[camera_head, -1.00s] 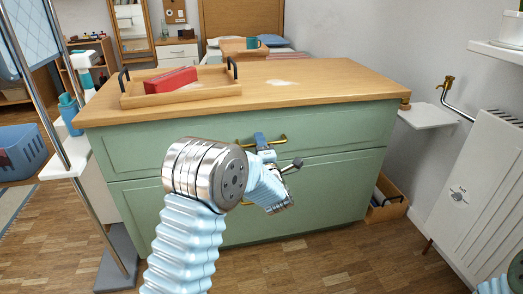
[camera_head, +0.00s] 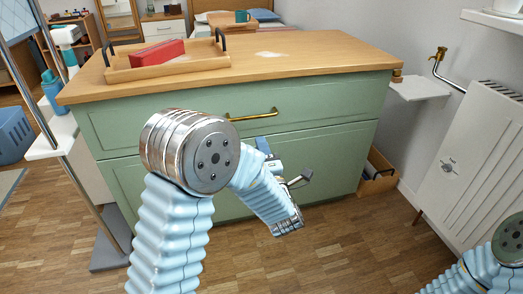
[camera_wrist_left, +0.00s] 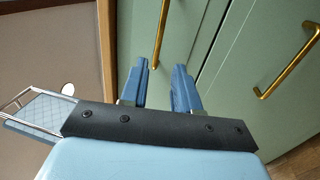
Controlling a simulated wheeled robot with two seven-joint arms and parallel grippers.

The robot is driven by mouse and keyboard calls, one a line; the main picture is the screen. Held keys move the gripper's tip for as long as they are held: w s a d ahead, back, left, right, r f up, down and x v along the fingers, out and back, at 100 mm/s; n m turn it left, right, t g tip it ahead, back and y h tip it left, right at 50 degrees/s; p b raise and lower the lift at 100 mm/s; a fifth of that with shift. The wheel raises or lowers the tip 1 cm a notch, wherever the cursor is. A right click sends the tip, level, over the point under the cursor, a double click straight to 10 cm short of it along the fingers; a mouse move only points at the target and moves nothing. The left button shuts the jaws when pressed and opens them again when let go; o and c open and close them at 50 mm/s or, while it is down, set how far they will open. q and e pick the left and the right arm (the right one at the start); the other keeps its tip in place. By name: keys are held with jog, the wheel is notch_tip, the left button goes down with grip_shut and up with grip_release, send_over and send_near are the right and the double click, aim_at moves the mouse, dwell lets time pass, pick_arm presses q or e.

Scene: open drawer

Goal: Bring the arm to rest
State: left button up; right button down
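My left arm reaches up from the bottom of the head view toward the green cabinet (camera_head: 320,170). Its gripper (camera_head: 264,146) is in front of the cabinet, below the brass handle (camera_head: 252,115) of the top drawer. In the left wrist view, its two blue fingers (camera_wrist_left: 163,88) are apart with nothing held between them. One brass handle (camera_wrist_left: 161,38) shows beyond the fingertips, and another brass handle (camera_wrist_left: 288,68) shows to the right. The top drawer front (camera_head: 330,112) looks flush with the cabinet. Part of my right arm shows at the bottom right; its gripper is out of view.
A wooden tray (camera_head: 200,71) with a red box (camera_head: 157,53) stands on the countertop (camera_head: 330,55). A white radiator (camera_head: 465,155) is at the right. A metal-framed stand is at the left. A wooden crate (camera_head: 372,187) sits beside the cabinet. Floor in front is clear.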

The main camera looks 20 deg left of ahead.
pick_arm(q)
jog(key=s+d+f+m+g+h+p, duration=0.25)
jog(key=f+m+g+h, duration=0.35)
jog(key=f, duration=0.5)
jog(key=s+d+f+m+g+h+p, duration=0.2)
jog(key=s+f+m+h+p, duration=0.25)
jog(key=f+m, duration=0.6)
jog(key=s+d+f+m+g+h, duration=0.1)
jog(key=s+f+m+g, duration=0.1)
jog(key=s, duration=0.4)
jog(key=s+d+f+m+g+h+p, duration=0.1)
jog(key=s+d+f+m+g+h, duration=0.1)
jog(key=s, duration=0.4)
jog(key=s+d+f+m+g+h+p, duration=0.1)
jog(key=s+d+f+m+g, duration=0.1)
jog(key=s+f+g, duration=0.2)
jog(key=shift+s+h, duration=0.35)
jog(key=shift+s, duration=0.75)
